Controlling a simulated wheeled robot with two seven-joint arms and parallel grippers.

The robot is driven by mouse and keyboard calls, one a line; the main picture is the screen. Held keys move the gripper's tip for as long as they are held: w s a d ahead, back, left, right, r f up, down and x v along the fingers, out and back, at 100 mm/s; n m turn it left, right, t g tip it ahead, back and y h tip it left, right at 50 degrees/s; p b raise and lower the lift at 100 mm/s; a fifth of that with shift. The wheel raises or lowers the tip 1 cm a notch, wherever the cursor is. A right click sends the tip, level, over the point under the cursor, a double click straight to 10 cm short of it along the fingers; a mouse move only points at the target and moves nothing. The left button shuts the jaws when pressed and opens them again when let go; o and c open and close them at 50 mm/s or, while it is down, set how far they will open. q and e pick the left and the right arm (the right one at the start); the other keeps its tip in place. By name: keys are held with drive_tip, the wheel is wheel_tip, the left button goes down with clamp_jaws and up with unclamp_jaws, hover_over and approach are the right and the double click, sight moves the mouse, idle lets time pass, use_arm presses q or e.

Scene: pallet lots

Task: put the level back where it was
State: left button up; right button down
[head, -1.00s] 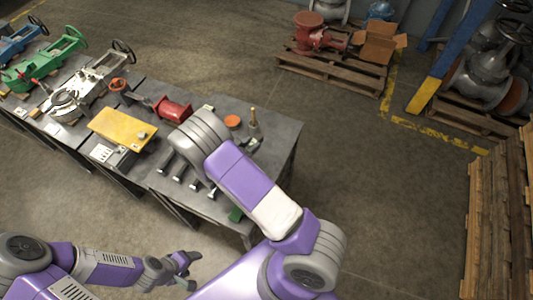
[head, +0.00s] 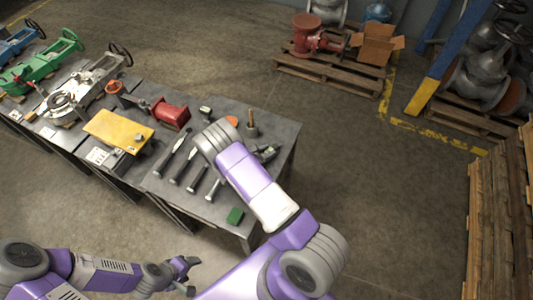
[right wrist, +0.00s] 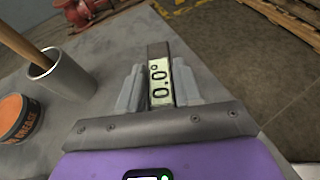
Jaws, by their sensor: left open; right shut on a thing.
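The level (right wrist: 160,84) is a dark, narrow bar with a lit display reading 0.0°. It sits between the two grey fingers of my right gripper (right wrist: 158,90), which is shut on it. In the head view my right gripper (head: 267,152) is over the right part of the grey workbench (head: 285,143), near its right edge. I cannot tell whether the level touches the bench top. My left gripper (head: 184,272) is open and empty, low in front of the bench and well apart from it.
A metal cup (head: 252,130) with a wooden handle in it stands behind my right gripper, beside an orange-topped tin (right wrist: 17,116).

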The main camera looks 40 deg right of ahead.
drive_tip(key=shift+f, duration=0.2)
drive_tip(key=c, duration=0.8)
unclamp_jaws()
drive_tip(key=shift+r, duration=0.1)
drive_tip(key=p+v, duration=0.1)
drive_tip(key=v, duration=1.1)
